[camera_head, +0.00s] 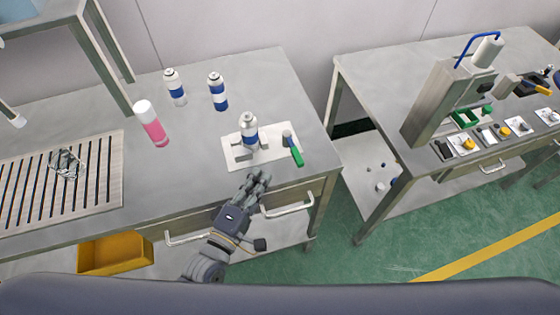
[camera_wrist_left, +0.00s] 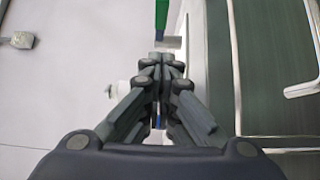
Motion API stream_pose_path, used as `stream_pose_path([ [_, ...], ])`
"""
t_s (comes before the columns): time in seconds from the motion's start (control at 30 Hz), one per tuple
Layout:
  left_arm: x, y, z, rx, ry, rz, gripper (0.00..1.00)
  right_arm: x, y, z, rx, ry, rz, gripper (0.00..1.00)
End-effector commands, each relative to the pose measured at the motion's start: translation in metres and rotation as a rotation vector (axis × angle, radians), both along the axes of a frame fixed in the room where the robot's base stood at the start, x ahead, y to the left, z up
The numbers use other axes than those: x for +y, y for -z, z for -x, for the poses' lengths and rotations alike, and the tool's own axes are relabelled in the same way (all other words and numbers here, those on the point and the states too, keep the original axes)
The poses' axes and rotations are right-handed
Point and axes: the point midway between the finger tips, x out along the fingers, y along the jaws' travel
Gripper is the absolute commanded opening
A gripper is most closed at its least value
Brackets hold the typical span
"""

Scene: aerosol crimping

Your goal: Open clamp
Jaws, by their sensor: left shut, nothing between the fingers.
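A clamp with a green handle (camera_head: 296,156) is mounted at the right end of a white base plate (camera_head: 236,162) on the left table. The green handle (camera_wrist_left: 162,14) also shows at the top of the left wrist view, just beyond my fingertips. A white and blue aerosol can (camera_head: 249,132) stands upright on the plate, beside the clamp. My left gripper (camera_head: 259,176) is at the table's front edge, in front of the plate and to the left of the handle. Its fingers are shut and empty. I cannot tell whether the clamp grips the can. My right gripper is not in view.
Two blue-banded cans (camera_head: 175,87) (camera_head: 218,92) and a pink can (camera_head: 151,124) stand behind and left of the plate. A slatted rack (camera_head: 110,185) lies at the left. Drawer handles (camera_head: 288,205) project below the table edge. A second table (camera_head: 385,90) holds a press.

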Motion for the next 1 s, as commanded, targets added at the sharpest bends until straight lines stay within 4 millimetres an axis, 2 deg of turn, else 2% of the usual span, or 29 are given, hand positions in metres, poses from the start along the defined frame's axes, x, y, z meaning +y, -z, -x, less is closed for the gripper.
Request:
stream_pose_path([
  [0.1, -0.01, -0.003, -0.021, -0.001, 0.0, 0.002, 0.0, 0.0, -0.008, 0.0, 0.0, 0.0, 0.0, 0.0],
  [0.2, -0.021, -0.003, -0.033, 0.001, 0.0, 0.004, 0.0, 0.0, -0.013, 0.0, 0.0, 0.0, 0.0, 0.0],
  [0.33, -0.038, -0.002, -0.038, 0.002, 0.0, 0.004, 0.0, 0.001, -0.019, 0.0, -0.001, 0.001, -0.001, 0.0],
  [0.5, -0.049, -0.001, -0.042, 0.001, 0.0, 0.002, 0.0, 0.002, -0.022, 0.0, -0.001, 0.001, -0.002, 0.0],
  [1.0, -0.051, 0.0, -0.042, 0.0, -0.005, 0.001, 0.0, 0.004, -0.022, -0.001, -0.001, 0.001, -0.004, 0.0],
])
